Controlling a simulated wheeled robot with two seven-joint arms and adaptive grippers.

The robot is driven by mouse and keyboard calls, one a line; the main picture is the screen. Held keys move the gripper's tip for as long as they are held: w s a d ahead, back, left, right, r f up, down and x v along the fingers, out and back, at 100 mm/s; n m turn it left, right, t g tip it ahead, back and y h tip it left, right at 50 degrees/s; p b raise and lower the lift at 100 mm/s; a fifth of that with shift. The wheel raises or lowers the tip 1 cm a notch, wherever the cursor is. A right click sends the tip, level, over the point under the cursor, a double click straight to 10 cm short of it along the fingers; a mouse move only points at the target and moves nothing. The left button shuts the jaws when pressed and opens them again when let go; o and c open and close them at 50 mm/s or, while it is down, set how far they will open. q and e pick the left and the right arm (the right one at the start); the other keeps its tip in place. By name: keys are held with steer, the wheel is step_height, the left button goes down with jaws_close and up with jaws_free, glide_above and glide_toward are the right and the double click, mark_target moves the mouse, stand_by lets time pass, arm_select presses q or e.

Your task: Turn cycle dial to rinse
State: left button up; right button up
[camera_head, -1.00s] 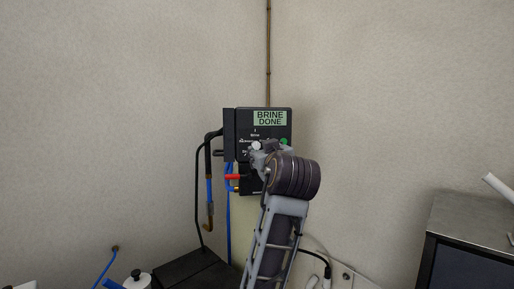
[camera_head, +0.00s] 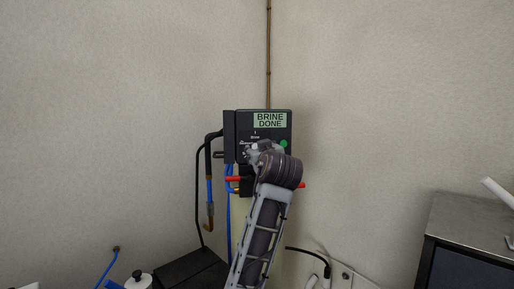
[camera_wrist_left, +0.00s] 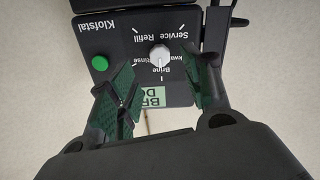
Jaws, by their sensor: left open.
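The black control box (camera_head: 264,117) hangs on the wall, and its green display (camera_head: 270,120) reads BRINE DONE. In the left wrist view the panel appears upside down. The white cycle dial (camera_wrist_left: 159,55) sits among the labels Service, Refill, Brine and Rinse. I cannot tell exactly where its pointer aims. My left gripper (camera_wrist_left: 161,68) is open, with one green-padded finger on each side of the dial and visible gaps between. In the head view my left gripper (camera_head: 259,151) covers the lower panel and mostly hides the dial. My right gripper is not in view.
A green button (camera_wrist_left: 100,63) is on the panel beside one finger; it also shows in the head view (camera_head: 284,143). Red-handled valves (camera_head: 233,178) and hoses (camera_head: 209,190) hang below and left. A dark cabinet (camera_head: 470,225) stands at the right.

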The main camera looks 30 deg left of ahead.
mark_target(256, 147)
arm_select(q)
steer(key=p+x, duration=0.1)
steer(key=x, duration=0.3)
steer(key=shift+w+a, duration=0.15)
steer(key=shift+w, duration=0.05)
steer(key=shift+w+a, duration=0.4)
steer(key=shift+w, duration=0.1)
steer(key=shift+w+a, duration=0.1)
steer(key=shift+w, duration=0.15)
steer(key=c, duration=1)
steer(key=shift+c, duration=0.2)
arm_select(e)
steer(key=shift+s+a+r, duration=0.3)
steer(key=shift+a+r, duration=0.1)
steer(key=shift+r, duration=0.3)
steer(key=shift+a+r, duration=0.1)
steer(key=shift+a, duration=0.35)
arm_select(q)
steer(key=shift+m+p, duration=0.4)
steer(key=shift+m, duration=0.1)
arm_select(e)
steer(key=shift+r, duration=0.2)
